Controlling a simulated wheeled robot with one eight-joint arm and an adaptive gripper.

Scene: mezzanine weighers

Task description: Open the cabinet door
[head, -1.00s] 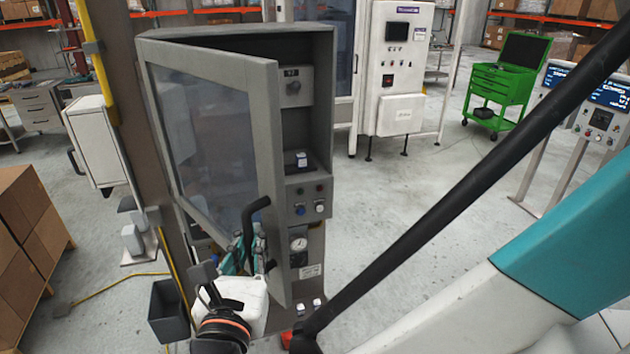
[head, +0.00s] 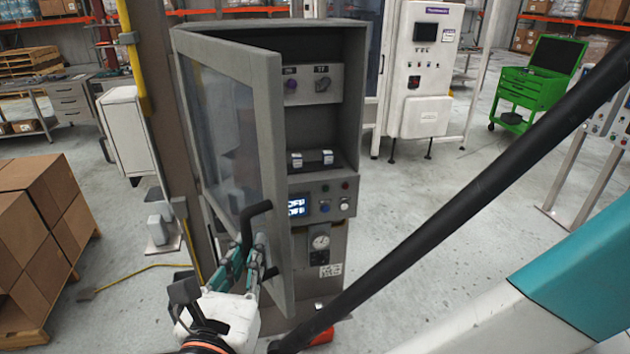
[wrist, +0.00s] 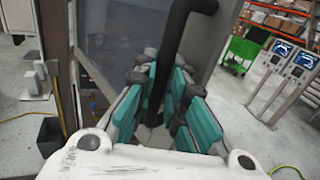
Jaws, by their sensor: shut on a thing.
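The grey cabinet (head: 352,100) stands in the middle of the head view. Its glass-panelled door (head: 272,120) is hinged at the left and stands partly open, with the inside showing to the right of the door's edge. The black bar handle (head: 252,218) is on the door's outer face near its free edge. My gripper (head: 250,258) is shut on the lower part of the handle. In the wrist view the teal fingers (wrist: 165,110) lie on both sides of the black handle (wrist: 172,50). The exact finger contact is partly hidden.
Inside the cabinet are knobs (head: 322,82) and a shelf; a gauge (head: 320,242) sits below. Stacked cardboard boxes (head: 40,235) stand at the left. A white machine (head: 420,75) and a green tool cart (head: 535,85) stand behind.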

